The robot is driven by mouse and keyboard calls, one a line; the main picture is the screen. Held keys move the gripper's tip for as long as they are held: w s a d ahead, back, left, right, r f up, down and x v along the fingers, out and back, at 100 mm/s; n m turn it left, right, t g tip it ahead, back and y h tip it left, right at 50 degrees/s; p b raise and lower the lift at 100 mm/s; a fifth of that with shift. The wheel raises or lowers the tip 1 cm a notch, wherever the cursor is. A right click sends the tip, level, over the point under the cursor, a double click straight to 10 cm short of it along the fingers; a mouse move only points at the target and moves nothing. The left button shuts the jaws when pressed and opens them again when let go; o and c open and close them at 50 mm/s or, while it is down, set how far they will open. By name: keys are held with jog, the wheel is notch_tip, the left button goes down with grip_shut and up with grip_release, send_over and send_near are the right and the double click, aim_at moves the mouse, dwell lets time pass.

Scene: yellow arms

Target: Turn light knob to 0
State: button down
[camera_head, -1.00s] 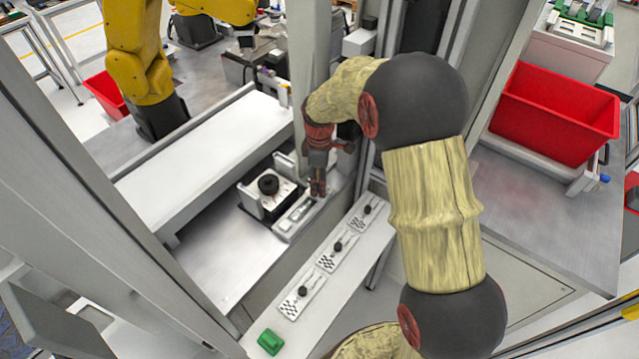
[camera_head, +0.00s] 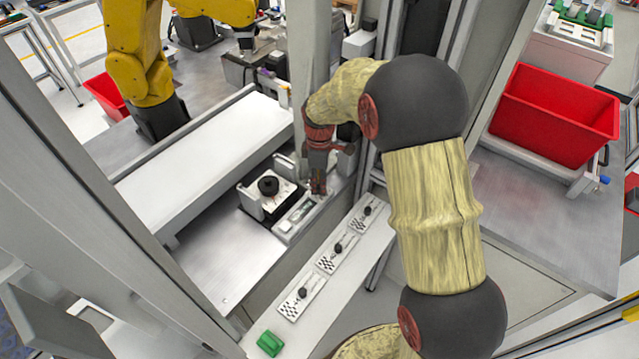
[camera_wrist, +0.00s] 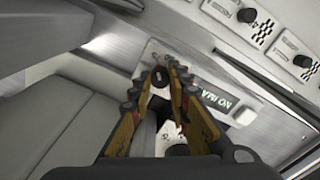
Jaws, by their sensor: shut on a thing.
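My gripper (camera_head: 318,190) points down at the end of a small panel (camera_head: 281,227) with a narrow display (camera_head: 300,210). In the wrist view my gripper (camera_wrist: 170,66) has its two orange-brown fingers close together over the same panel, beside the lit display (camera_wrist: 226,96). Its jaws are shut on the light knob, which the fingers mostly hide. A dark round part shows between the fingers in the wrist view. The knob's marks and its setting cannot be read.
A large black knob (camera_head: 268,185) sits on a white-topped box left of my gripper. A white rail (camera_head: 325,290) in front carries three small black knobs with checkered plates and a green block (camera_head: 270,343). A metal post (camera_head: 308,60) stands close behind my gripper.

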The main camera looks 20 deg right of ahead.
dwell(0.3)
jog(key=m+p, duration=0.2)
jog(key=m, duration=0.1)
jog(key=shift+r, duration=0.15)
jog(key=m+p, duration=0.2)
jog(key=shift+m, duration=0.4)
jog(key=m+p, duration=0.1)
jog(key=m, duration=0.2)
jog(key=shift+m+p, duration=0.3)
jog(key=shift+p, duration=0.05)
jog(key=m+p, duration=0.1)
jog(key=m, duration=0.2)
jog(key=shift+m, duration=0.3)
jog(key=m+p, duration=0.2)
jog(key=m, duration=0.3)
jog(key=m+p, duration=0.1)
jog(key=m, duration=0.4)
jog(key=shift+m, duration=0.4)
jog(key=c, duration=1.8)
grip_release()
